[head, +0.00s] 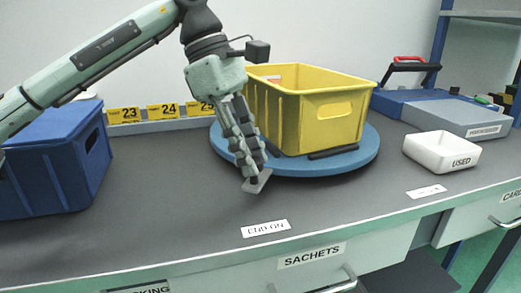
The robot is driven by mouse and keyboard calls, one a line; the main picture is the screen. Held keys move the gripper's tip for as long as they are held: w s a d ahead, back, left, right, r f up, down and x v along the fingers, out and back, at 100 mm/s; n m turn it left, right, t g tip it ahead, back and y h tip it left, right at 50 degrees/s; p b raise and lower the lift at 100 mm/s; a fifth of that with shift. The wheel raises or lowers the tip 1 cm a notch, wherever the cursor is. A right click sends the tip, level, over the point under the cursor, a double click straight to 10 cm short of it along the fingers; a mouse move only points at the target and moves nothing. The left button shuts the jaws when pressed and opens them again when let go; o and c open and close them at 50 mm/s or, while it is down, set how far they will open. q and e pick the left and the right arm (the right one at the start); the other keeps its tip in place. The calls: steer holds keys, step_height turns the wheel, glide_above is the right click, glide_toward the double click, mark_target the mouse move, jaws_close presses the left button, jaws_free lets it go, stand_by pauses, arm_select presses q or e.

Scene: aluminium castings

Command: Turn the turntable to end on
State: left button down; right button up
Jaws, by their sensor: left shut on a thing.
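The turntable (350,156) is a round blue disc on the dark bench. A yellow crate (333,112) stands on it, with its handle slot facing front right. My left gripper (254,172) points down at the turntable's front left edge. It is shut on a small grey plate (258,183) at its fingertips. Whether this plate is joined to the turntable cannot be told, as the fingers hide part of the rim. A white label reading "END ON" (265,229) lies on the bench in front. My right gripper is not in view.
A blue crate (45,175) stands at the left. A white "USED" tray (440,152) and a grey box (440,115) are at the right. Number tags (163,111) line the back. The bench front is mostly clear.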

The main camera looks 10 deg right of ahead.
arm_select(q)
steer(key=shift+w+a+r+m+p, duration=0.3)
steer(key=shift+w+a+m, duration=0.1)
steer(key=shift+w+a, duration=0.3)
steer(key=shift+w+a+f+m+p, duration=0.1)
steer(key=shift+w+a+m+p, duration=0.15)
steer(key=shift+a, duration=0.2)
steer(key=shift+w+a+m+p, duration=0.1)
steer(key=shift+w+a+m, duration=0.2)
steer(key=shift+a, duration=0.1)
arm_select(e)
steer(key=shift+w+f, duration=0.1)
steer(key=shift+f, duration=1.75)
arm_select(q)
steer(key=shift+a+g, duration=0.1)
steer(key=shift+g, duration=0.2)
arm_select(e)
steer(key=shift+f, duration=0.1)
arm_select(q)
steer(key=c, duration=1.3)
jaws_free()
steer(key=shift+f, duration=0.15)
steer(key=v, duration=1.2)
